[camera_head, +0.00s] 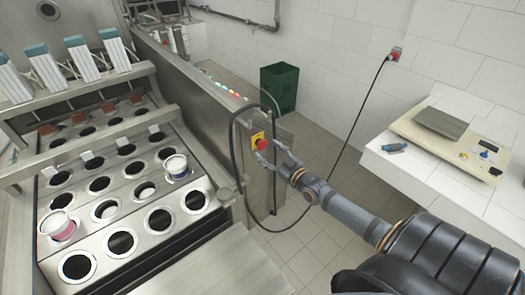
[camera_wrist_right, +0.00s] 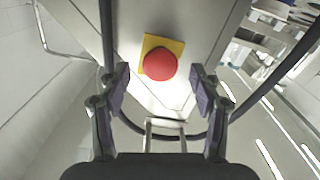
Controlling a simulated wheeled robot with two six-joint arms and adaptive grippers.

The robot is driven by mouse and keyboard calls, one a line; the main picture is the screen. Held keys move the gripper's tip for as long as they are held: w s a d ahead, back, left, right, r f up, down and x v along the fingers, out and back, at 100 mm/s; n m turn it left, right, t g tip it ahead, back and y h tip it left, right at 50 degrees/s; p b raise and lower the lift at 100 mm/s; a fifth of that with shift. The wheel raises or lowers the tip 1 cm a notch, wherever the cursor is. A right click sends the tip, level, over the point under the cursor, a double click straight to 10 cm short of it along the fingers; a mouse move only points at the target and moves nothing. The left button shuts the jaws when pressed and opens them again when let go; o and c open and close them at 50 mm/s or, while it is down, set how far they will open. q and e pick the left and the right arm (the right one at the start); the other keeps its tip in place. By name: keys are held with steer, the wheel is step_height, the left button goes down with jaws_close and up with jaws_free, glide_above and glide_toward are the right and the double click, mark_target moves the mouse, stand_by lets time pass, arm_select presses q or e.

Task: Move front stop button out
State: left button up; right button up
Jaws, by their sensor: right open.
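The front stop button (camera_head: 261,143) is a red mushroom head on a yellow square plate, on the end face of the steel machine. In the right wrist view the red button (camera_wrist_right: 159,64) shows head-on, with its yellow plate (camera_wrist_right: 149,43) behind it. My right gripper (camera_head: 270,155) is at the button in the head view. In the right wrist view the right gripper (camera_wrist_right: 160,78) is open, its two fingers apart with the button between and just beyond the tips. I cannot tell whether they touch it. My left gripper is not in view.
A black cable (camera_head: 234,165) loops around the machine's end beside the button. The cup filler's steel plate (camera_head: 133,190) has several round holes and a few cups. A green bin (camera_head: 279,88) stands behind. A white table (camera_head: 440,185) with a scale is at the right.

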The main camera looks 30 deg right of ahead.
mark_target(264, 147)
steer(key=w+b, duration=0.2)
steer(key=w, duration=0.1)
steer(key=shift+w+a+f, duration=0.1)
steer(key=shift+a+f, duration=0.05)
steer(key=shift+f, duration=0.25)
steer(key=shift+w+r, duration=0.2)
steer(key=shift+w, duration=0.3)
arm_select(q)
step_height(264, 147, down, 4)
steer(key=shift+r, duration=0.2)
arm_select(e)
steer(key=shift+r, duration=0.15)
